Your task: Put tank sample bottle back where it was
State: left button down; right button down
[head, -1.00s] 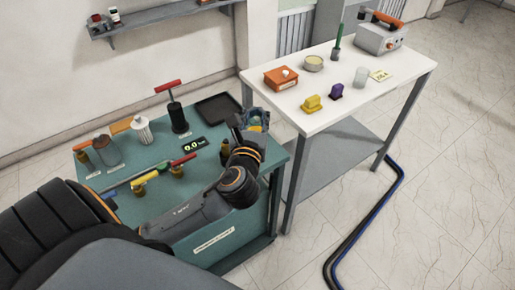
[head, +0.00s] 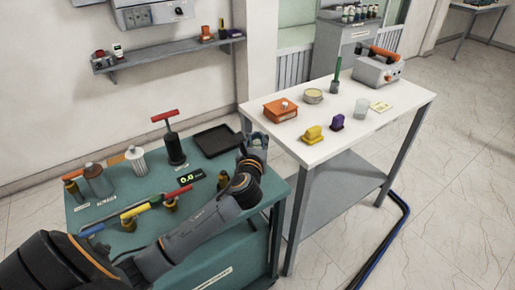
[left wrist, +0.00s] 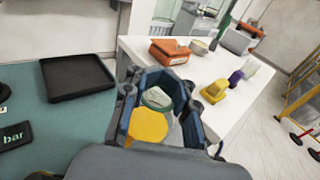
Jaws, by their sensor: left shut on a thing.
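My left gripper (head: 254,142) is over the back right corner of the teal bench, near the white table. In the left wrist view the blue-grey fingers (left wrist: 158,100) are shut around a small container, which I take for the tank sample bottle (left wrist: 148,125). Its round yellow part faces the camera, with a pale greenish-white disc and a clear part beside it. The fingers hide the rest of it, and in the head view it is mostly hidden. My right gripper is not in view.
A black tray (head: 217,141) lies left of the gripper on the teal bench (head: 275,186). The white table (head: 385,125) holds an orange box (head: 280,109), a yellow block (head: 313,134) and a clear cup (head: 361,107). Several bottles (head: 350,13) stand on a grey cabinet behind.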

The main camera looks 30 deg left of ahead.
pick_arm(q)
jog(key=shift+w+a+f, duration=0.35)
jog(key=shift+w+f, duration=0.2)
jog(key=shift+f, duration=0.15)
jog(key=shift+w+a+f, duration=0.1)
jog(key=shift+w+f, duration=0.1)
jog(key=shift+f, duration=1.65)
jog(key=shift+f, duration=0.15)
jog(key=c, duration=1)
grip_release()
jog(key=shift+c, duration=0.2)
jog(key=shift+s, duration=0.1)
jog(key=b+v, duration=0.1)
jog(key=v, duration=1.1)
